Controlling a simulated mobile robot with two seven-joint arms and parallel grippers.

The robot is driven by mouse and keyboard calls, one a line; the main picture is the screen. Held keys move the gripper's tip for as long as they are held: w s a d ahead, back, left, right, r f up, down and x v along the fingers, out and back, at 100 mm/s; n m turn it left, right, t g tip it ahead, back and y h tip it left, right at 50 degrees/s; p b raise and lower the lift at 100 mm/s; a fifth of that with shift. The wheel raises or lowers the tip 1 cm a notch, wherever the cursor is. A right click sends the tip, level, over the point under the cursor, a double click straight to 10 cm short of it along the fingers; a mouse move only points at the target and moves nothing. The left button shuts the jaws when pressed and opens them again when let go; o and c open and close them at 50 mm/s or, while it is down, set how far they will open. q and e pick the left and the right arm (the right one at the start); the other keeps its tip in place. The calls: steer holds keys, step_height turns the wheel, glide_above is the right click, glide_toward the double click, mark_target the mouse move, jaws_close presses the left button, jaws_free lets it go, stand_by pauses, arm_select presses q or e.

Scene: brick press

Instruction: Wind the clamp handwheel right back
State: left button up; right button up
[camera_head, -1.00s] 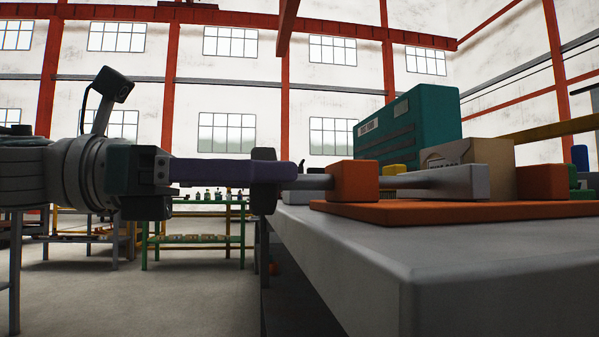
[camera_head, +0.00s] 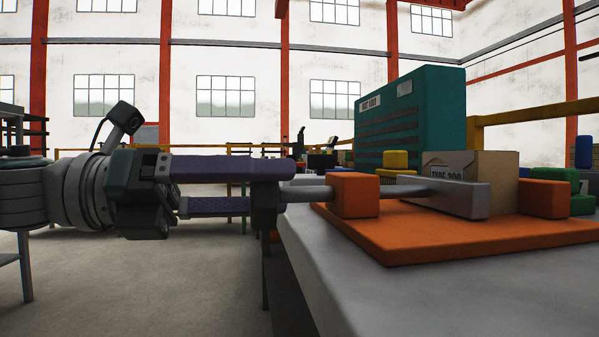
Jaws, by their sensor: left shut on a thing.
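The clamp handwheel (camera_head: 264,212) is a dark disc, seen nearly edge-on, at the left end of a grey screw (camera_head: 308,193). The screw runs into an orange block (camera_head: 354,196) on an orange base plate (camera_head: 420,238). A grey jaw (camera_head: 465,199) lies on the other side of that block, facing a second orange block (camera_head: 544,198). My left gripper (camera_head: 278,189) comes in from the left with its two purple fingers one above the other. It is shut on the handwheel, and the fingers hide part of it. My right gripper does not show.
The plate lies on a grey bench (camera_head: 330,280), whose left edge is below the handwheel. Behind the clamp stand a teal cabinet (camera_head: 410,115), a cardboard box (camera_head: 490,168) and yellow and green blocks. Open floor (camera_head: 150,280) lies left of the bench.

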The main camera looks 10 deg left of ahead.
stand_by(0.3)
arm_select(q)
steer(key=o, duration=1.3)
steer(key=v, duration=1)
steer(key=shift+p, duration=0.3)
